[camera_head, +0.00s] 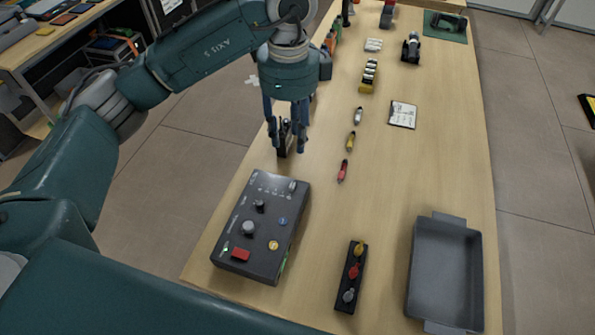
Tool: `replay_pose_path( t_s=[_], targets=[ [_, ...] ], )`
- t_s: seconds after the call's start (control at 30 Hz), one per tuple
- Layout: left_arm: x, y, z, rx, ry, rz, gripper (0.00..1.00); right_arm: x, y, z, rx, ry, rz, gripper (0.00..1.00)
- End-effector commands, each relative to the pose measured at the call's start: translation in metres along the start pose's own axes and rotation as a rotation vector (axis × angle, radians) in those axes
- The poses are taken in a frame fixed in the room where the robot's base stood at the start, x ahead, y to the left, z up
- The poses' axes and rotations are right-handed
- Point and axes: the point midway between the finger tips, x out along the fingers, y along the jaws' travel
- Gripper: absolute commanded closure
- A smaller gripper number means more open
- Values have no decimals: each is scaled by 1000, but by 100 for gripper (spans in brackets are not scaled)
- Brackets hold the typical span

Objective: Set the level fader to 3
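A dark grey control box (235,225) lies on the near left of the wooden table. It bears a slot with a light grey fader cap (292,185) near its far right corner, beside a row of small marks too small to read. My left gripper (286,148) points down just beyond the far edge of the box, apart from the fader. Its fingers look spread, with a dark item between or behind them; I cannot tell whether they touch it. My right gripper is not in view.
The box also has two knobs, a red button (240,254), and blue and yellow buttons. A black holder (341,300) with coloured pieces and a grey tray (414,275) stand to the right. Bare table lies between.

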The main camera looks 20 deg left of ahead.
Motion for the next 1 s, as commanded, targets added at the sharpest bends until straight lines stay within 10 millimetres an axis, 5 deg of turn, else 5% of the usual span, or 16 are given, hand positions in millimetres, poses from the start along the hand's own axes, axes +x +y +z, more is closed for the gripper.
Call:
replay_pose_path(
  t_s=[0.5, 0.73, 1.0],
  targets=[
    [69, 0, -1, 2, 2, 0, 64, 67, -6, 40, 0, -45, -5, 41],
    [84, 1, 0, 1, 1, 3, 64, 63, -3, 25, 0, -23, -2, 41],
    [134, 1, 0, 0, 2, 4, 64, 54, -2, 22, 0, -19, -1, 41]
  ],
)
